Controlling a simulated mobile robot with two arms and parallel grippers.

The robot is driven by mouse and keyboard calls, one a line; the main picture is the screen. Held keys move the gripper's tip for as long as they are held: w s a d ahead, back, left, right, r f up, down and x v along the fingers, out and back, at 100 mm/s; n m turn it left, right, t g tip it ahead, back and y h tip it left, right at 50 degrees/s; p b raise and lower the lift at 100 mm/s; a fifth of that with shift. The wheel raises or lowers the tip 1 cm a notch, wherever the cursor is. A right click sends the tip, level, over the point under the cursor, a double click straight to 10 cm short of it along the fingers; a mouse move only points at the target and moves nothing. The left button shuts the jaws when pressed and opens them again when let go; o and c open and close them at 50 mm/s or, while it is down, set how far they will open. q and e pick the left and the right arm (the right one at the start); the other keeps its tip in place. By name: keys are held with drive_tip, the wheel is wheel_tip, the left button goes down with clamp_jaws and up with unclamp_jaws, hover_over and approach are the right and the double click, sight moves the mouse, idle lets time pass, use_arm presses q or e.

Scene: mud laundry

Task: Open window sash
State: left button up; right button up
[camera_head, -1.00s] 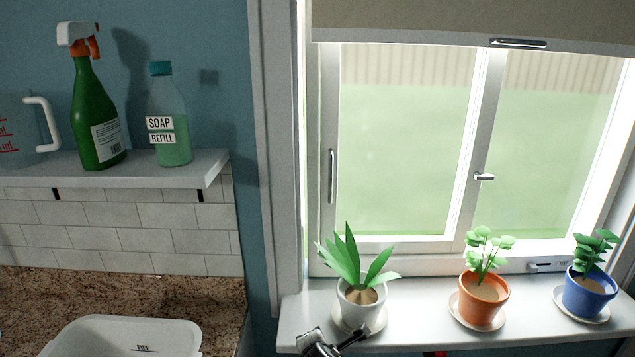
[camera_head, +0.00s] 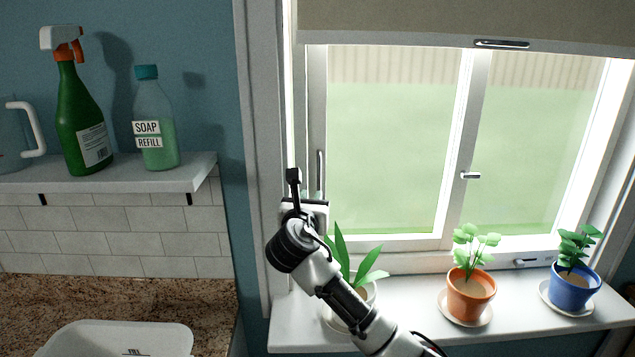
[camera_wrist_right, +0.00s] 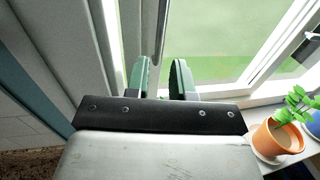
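The window sash (camera_head: 395,150) is a pale-framed glass pane at the left of the window. A slim vertical metal handle (camera_head: 320,170) is on its left stile. My right gripper (camera_head: 319,196) is raised just below this handle, in front of the left frame. In the right wrist view its two green-padded fingers (camera_wrist_right: 161,80) are apart with nothing visibly held between them. The handle (camera_wrist_right: 163,35) shows beyond the gap, and I cannot tell whether the fingers reach around it. A small lever latch (camera_head: 470,175) sits on the middle stile. My left gripper is out of view.
Three potted plants stand on the sill (camera_head: 400,318): a white pot (camera_head: 372,296) partly behind my right arm, an orange pot (camera_head: 470,296) and a blue pot (camera_head: 573,290). A blind (camera_head: 430,22) hangs above. A shelf (camera_head: 110,178) with bottles is at left.

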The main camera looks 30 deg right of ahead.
sight(319, 181)
drive_tip(key=p+x, duration=0.2)
drive_tip(key=x, duration=0.7)
drive_tip(key=shift+f, duration=0.1)
clamp_jaws()
drive_tip(key=shift+d, duration=0.1)
